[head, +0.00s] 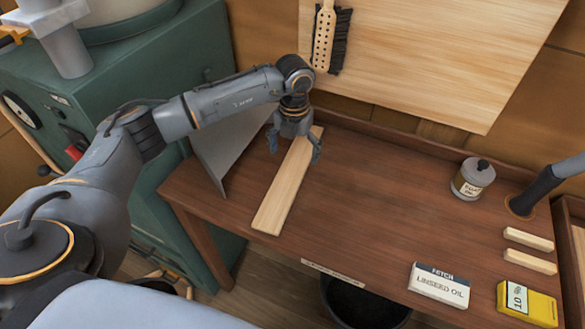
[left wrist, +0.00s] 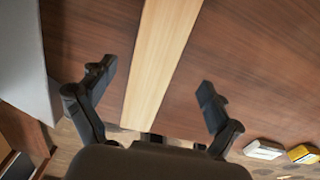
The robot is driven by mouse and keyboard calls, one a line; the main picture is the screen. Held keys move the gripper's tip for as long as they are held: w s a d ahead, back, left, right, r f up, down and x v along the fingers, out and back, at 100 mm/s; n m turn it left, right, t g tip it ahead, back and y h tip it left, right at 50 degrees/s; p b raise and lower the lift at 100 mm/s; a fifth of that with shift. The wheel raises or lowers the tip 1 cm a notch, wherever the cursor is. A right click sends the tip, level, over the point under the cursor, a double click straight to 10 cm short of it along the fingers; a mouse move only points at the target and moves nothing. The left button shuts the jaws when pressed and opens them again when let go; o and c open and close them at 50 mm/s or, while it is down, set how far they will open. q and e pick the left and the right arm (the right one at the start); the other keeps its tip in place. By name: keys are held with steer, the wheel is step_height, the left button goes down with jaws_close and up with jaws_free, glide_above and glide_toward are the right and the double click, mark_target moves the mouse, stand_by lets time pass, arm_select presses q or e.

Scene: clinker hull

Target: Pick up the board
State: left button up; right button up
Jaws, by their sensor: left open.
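The board (head: 284,192) is a long, pale wooden plank lying flat on the brown workbench (head: 365,210), towards its left end. It also shows in the left wrist view (left wrist: 161,62), running between my fingers. My left gripper (head: 294,150) is over the far part of the board, pointing down, with one finger on each side. It is open, with a gap between each finger and the board in the left wrist view (left wrist: 152,82). The far end of the board is partly hidden by the gripper. My right gripper is not in view.
A grey sheet (head: 228,140) stands left of the board. The bench middle is clear. A brush (head: 326,38) hangs behind.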

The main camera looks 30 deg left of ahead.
mark_target(292, 169)
arm_select(q)
steer(key=shift+a+f+p, duration=0.2)
steer(key=shift+f+p, duration=0.6)
steer(key=shift+f, duration=0.45)
step_height(292, 169, down, 2)
steer(key=shift+f, duration=0.15)
steer(key=shift+f+p, duration=0.3)
steer(key=shift+f, duration=0.1)
steer(key=shift+c, duration=0.5)
steer(key=c, duration=1.3)
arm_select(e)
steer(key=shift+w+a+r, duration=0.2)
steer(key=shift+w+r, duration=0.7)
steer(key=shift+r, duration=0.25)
